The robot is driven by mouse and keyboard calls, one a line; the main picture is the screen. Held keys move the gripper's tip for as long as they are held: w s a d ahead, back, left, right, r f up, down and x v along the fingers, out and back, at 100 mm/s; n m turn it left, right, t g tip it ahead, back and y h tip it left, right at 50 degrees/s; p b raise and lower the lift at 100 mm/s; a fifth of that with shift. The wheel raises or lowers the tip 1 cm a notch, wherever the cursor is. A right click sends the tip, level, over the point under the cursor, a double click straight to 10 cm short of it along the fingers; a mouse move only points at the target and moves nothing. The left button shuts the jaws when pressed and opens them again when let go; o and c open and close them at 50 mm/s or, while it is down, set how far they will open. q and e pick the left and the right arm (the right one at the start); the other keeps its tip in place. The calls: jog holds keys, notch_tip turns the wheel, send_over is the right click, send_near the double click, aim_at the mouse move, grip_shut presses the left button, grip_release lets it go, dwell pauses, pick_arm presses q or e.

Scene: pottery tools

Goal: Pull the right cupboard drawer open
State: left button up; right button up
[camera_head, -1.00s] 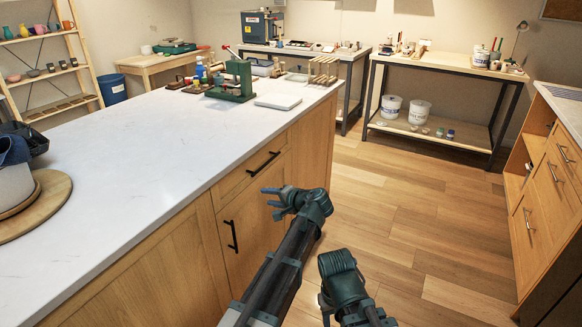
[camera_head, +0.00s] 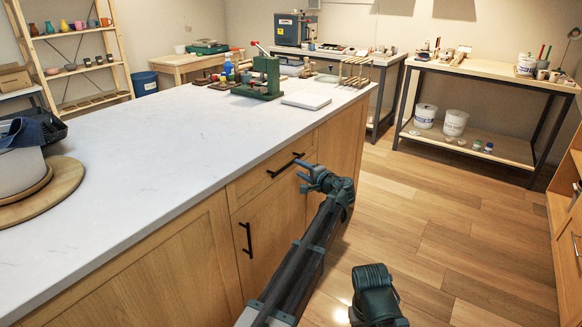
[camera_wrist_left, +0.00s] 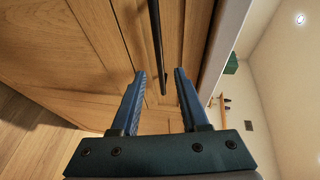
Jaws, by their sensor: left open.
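The wooden drawer (camera_head: 262,179) is at the top of the island cupboard, under the white counter, and looks shut. Its black bar handle (camera_head: 284,166) also shows in the left wrist view (camera_wrist_left: 156,38). My left gripper (camera_head: 302,176) is open and empty, just right of the handle in the head view. In the left wrist view its two blue fingers (camera_wrist_left: 160,75) point at the drawer front. The handle's near end lies in line with the gap between them; I cannot tell whether they touch it. My right arm shows at the bottom, but its fingers are not visible.
A cupboard door (camera_head: 270,233) with a black upright handle (camera_head: 247,240) is below the drawer. The white counter (camera_head: 160,165) overhangs above. Open wooden floor (camera_head: 430,235) lies to the right, with another cabinet (camera_head: 568,235) at the far right edge.

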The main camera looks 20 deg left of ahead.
aim_at(291, 164)
pick_arm(q)
jog(key=b+x, duration=0.1)
jog(key=x, duration=0.6)
jog(key=shift+f, duration=0.15)
grip_shut()
dwell(1.2)
